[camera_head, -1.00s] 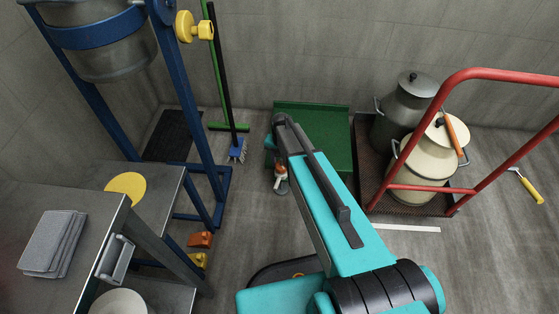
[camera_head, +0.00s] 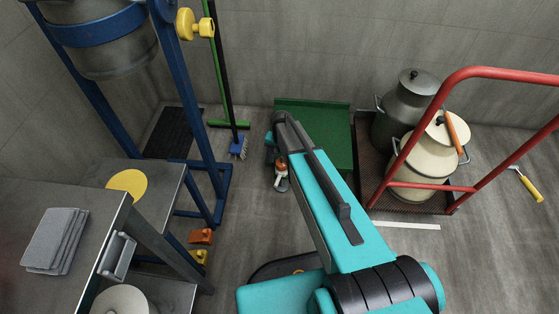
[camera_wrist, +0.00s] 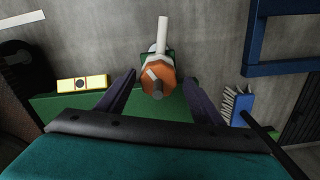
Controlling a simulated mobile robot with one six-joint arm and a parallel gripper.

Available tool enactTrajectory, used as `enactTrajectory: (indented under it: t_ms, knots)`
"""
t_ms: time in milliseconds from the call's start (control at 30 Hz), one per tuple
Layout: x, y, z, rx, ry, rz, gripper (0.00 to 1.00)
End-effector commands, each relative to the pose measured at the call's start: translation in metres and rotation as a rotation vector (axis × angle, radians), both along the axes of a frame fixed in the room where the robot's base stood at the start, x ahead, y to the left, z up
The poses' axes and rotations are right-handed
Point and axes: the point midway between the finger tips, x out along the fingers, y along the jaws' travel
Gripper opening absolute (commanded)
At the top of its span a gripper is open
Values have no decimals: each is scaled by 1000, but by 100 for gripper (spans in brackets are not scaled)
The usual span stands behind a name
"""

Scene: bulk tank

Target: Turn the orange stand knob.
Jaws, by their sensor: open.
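The orange knob (camera_wrist: 158,78) is a faceted block with a grey stub at its centre and a pale rod rising behind it in the wrist view. In the head view the orange knob (camera_head: 281,170) shows low beside my forearm, on a small stand near the floor. My gripper (camera_wrist: 160,84) is open, with its two dark fingers spread to the left and right of the knob. I cannot tell whether either finger touches it. In the head view my fingers are mostly hidden by my arm.
A blue frame (camera_head: 190,110) with a yellow knob (camera_head: 194,25) is at left, by a steel table (camera_head: 75,205). Milk cans (camera_head: 430,170) stand on a red-railed trolley (camera_head: 400,202) at right.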

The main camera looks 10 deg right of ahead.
Motion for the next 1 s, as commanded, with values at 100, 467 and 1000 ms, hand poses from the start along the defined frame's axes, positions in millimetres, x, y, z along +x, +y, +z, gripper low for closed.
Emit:
enactTrajectory:
  t_ms: [100,467,1000]
  knots:
    - [0,0,4,-1,1,0,61]
    - [0,0,43,-1,-1,0,61]
    - [1,1,124,1,-1,0,61]
